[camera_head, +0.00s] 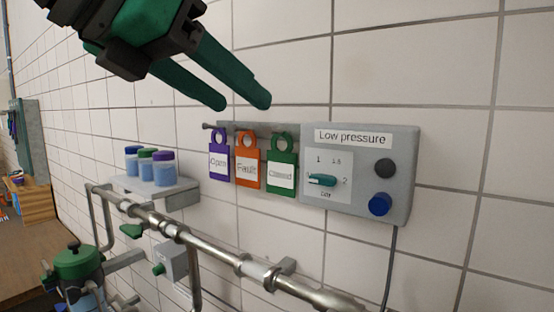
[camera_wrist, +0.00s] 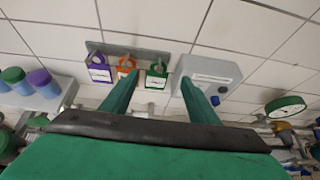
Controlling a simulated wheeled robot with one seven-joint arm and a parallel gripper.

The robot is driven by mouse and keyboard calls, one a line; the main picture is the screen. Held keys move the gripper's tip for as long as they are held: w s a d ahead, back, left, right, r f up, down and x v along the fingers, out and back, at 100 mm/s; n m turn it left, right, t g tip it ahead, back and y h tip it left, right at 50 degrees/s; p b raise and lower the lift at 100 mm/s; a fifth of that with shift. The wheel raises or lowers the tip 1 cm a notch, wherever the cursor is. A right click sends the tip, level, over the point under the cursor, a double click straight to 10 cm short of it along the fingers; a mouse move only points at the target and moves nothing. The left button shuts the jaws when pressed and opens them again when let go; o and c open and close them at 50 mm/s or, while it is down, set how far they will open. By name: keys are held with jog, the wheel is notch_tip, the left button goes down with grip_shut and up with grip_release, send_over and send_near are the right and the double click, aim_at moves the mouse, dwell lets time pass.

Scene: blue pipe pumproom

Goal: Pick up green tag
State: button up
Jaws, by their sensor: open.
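The green tag (camera_head: 282,170) hangs on a hook of a grey wall rack, its white label reading "Closed". It is the rightmost of three tags, right of the orange "Fault" tag (camera_head: 248,167) and the purple "Open" tag (camera_head: 219,161). My gripper (camera_head: 245,105) is open and empty, above the rack and apart from the tags in the head view. In the wrist view the green tag (camera_wrist: 156,75) shows between the two green fingers, nearer the left one. The left fingertip partly covers the orange tag there (camera_wrist: 125,67).
The grey "Low pressure" box (camera_head: 360,172) with a dial and knobs sits just right of the green tag. A metal pipe (camera_head: 210,246) runs below.

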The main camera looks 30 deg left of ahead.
aim_at(273, 125)
jog(key=shift+y, duration=0.3)
jog(key=x, duration=1)
jog(key=shift+d+f, duration=0.1)
jog(key=shift+d, duration=0.15)
grip_shut()
